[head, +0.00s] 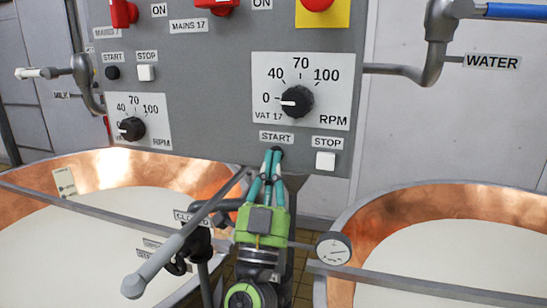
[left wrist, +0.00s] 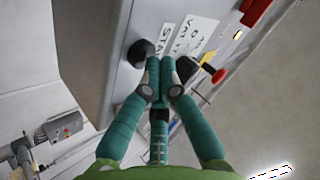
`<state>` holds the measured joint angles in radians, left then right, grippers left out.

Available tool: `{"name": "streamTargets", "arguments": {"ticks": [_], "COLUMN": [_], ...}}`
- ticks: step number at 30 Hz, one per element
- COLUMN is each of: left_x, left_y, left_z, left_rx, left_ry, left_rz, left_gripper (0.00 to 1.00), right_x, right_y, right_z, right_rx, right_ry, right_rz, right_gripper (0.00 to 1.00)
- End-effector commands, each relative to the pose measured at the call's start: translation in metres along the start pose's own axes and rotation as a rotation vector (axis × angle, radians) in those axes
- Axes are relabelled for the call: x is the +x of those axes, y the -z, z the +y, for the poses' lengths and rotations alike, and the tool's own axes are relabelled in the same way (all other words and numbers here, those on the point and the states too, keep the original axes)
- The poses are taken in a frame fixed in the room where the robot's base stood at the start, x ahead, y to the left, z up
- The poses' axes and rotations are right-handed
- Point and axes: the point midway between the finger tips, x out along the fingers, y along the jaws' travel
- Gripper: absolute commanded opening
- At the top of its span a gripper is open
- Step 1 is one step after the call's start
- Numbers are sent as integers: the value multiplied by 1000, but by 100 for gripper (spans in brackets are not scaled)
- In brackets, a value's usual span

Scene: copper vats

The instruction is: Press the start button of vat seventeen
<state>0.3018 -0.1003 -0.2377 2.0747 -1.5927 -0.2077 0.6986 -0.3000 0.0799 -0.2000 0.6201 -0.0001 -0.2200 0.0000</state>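The grey control panel (head: 210,75) carries the VAT 17 dial (head: 296,101), set near 0. Below it is a START label (head: 277,137). My left gripper (head: 273,154), green with teal fingers, points up at the spot just under this label and mostly hides the start button in the head view. In the left wrist view the black round start button (left wrist: 140,52) shows just beyond and left of the closed, empty fingertips (left wrist: 160,62). I cannot tell whether they touch it. The white stop button (head: 325,160) is to the right. My right gripper is not in view.
Copper vats of white liquid stand at left (head: 105,168) and right (head: 410,204). A grey valve lever (head: 165,260) lies left of my gripper, a round gauge (head: 333,249) to its right. Another dial (head: 131,129) and black start button (head: 113,73) are on the panel's left.

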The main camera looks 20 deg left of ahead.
Motion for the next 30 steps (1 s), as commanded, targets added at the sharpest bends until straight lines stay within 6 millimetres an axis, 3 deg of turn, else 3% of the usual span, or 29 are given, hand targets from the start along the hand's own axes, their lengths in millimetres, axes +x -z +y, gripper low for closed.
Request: {"name": "streamTargets", "arguments": {"ticks": [30], "left_x": [-12], "left_y": [8], "left_z": [-9], "left_rx": [0], "left_ry": [0], "left_rz": [0], "left_gripper": [0], "right_x": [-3], "right_y": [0], "right_z": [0], "right_rx": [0], "right_ry": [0], "right_rz": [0], "right_gripper": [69]}}
